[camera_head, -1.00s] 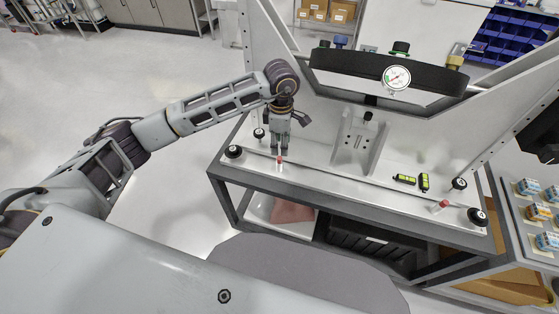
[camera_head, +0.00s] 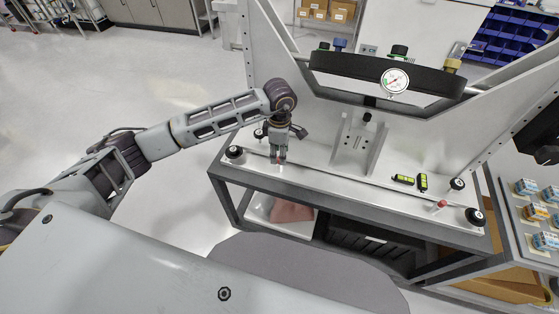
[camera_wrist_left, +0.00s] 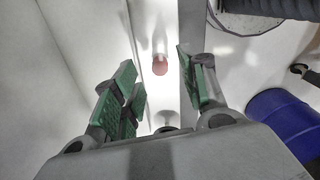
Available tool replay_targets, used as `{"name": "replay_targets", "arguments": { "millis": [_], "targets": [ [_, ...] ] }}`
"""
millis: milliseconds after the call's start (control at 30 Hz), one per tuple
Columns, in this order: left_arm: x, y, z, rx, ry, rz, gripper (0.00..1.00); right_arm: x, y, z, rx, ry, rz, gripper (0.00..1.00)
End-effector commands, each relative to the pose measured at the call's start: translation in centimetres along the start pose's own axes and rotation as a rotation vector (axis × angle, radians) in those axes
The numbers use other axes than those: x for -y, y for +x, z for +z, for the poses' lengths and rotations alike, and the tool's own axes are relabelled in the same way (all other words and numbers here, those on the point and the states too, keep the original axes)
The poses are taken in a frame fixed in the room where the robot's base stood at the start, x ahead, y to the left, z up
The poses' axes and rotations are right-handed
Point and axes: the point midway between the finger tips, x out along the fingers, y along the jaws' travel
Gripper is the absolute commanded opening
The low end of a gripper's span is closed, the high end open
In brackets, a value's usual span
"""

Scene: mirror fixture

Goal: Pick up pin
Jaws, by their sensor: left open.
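A red-headed pin (camera_wrist_left: 160,66) shows in the left wrist view, upright on the pale fixture surface, between and ahead of my left fingertips. In the head view it is mostly hidden by my left gripper (camera_head: 278,161). That gripper points down at the left front of the fixture table (camera_head: 340,180), low over the surface. It is open, with its green-padded fingers to either side of the pin; I cannot tell whether they touch it. A second red pin (camera_head: 440,204) stands at the right front of the table.
Black knobs stand at the table corners, one (camera_head: 234,152) left of my gripper. A metal bracket (camera_head: 362,142) and yellow-marked black blocks (camera_head: 404,180) are farther right. A dark bar with a gauge (camera_head: 395,79) spans above. The front strip between the pins is clear.

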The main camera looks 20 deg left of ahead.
Motion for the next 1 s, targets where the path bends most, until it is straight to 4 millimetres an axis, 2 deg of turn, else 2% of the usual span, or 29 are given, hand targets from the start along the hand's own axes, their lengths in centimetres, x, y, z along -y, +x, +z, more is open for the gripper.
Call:
{"name": "replay_targets", "arguments": {
  "millis": [100, 300, 733, 767, 1000],
  "targets": [
    [0.1, 1.2, 0.0, 0.001, 0.001, -0.003, 0.43, 0.1, -0.4, 0.0, 0.000, 0.000, -0.001, 0.51],
    [0.0, 2.4, 0.0, 0.001, 0.001, 0.000, 0.43, 0.5, -0.5, 0.0, 0.001, 0.001, -0.005, 0.51],
    [0.0, 2.4, 0.0, 0.001, 0.001, 0.001, 0.43, 1.0, -0.5, 0.0, 0.001, 0.002, -0.011, 0.51],
    [0.0, 2.4, 0.0, 0.001, 0.001, 0.001, 0.41, 1.0, -0.5, 0.0, 0.001, 0.002, -0.010, 0.51],
    [0.0, 2.4, 0.0, 0.001, 0.001, 0.001, 0.11, 0.7, -0.5, 0.1, 0.002, 0.001, -0.008, 0.51]
  ]
}}
